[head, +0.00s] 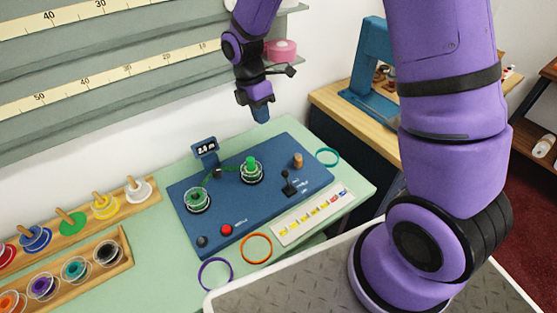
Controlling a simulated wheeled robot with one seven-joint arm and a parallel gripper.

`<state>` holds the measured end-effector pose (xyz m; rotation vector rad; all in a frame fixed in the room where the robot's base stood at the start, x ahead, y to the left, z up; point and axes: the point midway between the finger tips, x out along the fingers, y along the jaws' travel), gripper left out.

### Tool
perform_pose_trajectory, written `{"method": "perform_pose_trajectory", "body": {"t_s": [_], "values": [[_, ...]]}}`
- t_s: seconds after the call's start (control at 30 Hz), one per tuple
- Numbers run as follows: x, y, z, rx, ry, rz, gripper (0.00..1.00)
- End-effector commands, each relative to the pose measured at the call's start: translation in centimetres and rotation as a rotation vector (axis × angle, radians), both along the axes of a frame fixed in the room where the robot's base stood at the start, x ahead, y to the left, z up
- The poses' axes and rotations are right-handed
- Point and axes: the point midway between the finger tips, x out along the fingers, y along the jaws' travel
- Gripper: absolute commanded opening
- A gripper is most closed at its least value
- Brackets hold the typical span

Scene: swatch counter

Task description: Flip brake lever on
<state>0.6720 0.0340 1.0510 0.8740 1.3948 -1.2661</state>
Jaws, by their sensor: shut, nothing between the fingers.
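The blue machine box (240,217) lies on the green counter. A black lever (288,183), which looks like the brake lever, stands up from the right part of its top. The lever's exact setting is too small to tell. My gripper (261,116) is shut and empty, pointing down above the back edge of the box. It is higher than the lever and apart from it.
Two green-wound spools (251,171) (197,199), a small display (204,146), a brown knob (298,160) and a red button (226,229) are on the box. A swatch card (312,214) lies in front. Spool racks (126,207) stand left. Air above the box is clear.

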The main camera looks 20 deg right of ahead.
Motion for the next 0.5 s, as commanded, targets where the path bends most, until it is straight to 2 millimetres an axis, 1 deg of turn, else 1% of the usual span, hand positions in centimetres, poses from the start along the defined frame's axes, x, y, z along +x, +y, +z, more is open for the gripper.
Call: {"method": "perform_pose_trajectory", "body": {"t_s": [0.03,0.1,0.2,0.3,0.5], "values": [[0.1,0.3,-1.1,0.004,0.019,0.032,0.0],[0.3,0.6,-2.0,0.011,0.037,0.069,0.0],[0.4,0.9,-3.0,0.018,0.054,0.104,0.0],[0.4,1.0,-3.4,0.022,0.063,0.124,0.0],[0.4,1.0,-3.6,0.023,0.066,0.129,0.0]]}}
